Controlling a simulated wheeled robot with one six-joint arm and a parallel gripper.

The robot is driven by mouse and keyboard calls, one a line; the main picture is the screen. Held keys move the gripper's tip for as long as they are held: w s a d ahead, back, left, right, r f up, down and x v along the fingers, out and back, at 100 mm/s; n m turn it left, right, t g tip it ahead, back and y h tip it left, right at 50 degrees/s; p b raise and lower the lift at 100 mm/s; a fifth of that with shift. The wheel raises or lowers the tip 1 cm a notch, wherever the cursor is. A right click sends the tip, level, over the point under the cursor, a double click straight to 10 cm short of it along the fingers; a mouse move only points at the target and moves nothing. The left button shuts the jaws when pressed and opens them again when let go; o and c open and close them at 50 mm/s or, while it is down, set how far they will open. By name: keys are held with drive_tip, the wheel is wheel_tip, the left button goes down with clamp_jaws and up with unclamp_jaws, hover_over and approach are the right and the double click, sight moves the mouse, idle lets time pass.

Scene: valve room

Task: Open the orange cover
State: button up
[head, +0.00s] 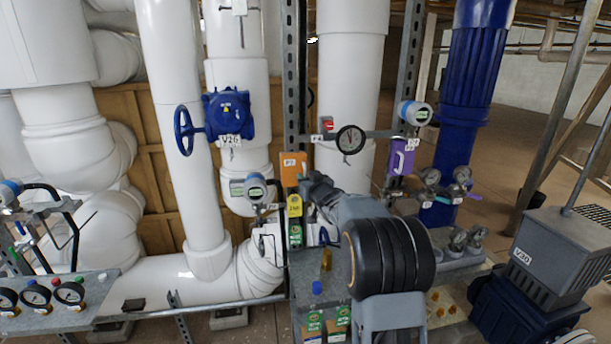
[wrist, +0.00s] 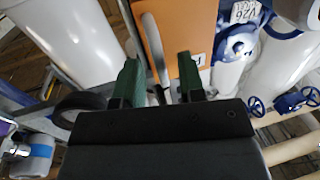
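The orange cover (head: 293,166) is an upright panel with a white label, in the middle of the head view. In the wrist view the orange cover (wrist: 178,28) fills the top middle, in front of my gripper. A pale grey bar handle (wrist: 154,42) stands along it. My gripper (wrist: 158,80) has its two dark green fingers apart, one on each side of the handle's lower part. I see no clear contact with the handle. In the head view my arm reaches up to the cover from the lower right and hides its lower right part.
A purple cover (head: 401,157) with a white handle is to the right. A blue valve (head: 228,115) is up left, before white pipes.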

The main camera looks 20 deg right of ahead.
drive_tip(key=shift+w, duration=0.55)
clamp_jaws()
